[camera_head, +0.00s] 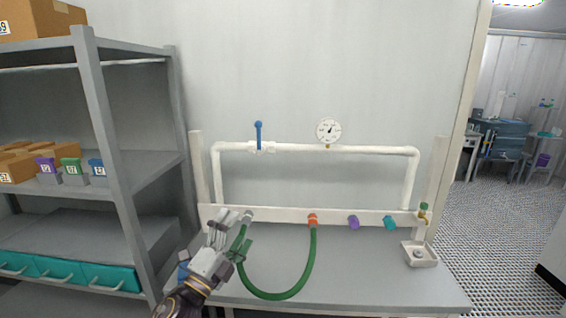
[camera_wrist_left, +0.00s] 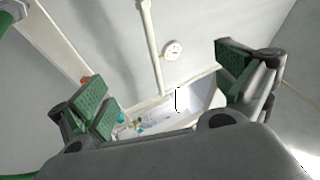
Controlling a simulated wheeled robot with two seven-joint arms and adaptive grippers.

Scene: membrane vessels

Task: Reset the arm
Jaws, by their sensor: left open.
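My left gripper (camera_head: 229,234) is at the left end of the white manifold board in the head view, its arm coming up from the bottom. In the left wrist view its two green-padded fingers (camera_wrist_left: 170,88) stand wide apart with nothing between them. A green hose (camera_head: 277,295) hangs in a loop above the bench. Its right end meets the orange port (camera_head: 313,220); its left end is close to my left gripper, near a grey fitting (camera_head: 247,216). Whether the gripper touches the hose is unclear. My right gripper is not in view.
The grey bench (camera_head: 345,280) has bare room at its middle. Purple (camera_head: 353,222) and teal (camera_head: 390,223) ports sit to the right on the board. A white pipe (camera_head: 370,150) carries a blue-handled valve (camera_head: 259,135) and a gauge (camera_head: 328,131). A shelf rack (camera_head: 112,120) stands left.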

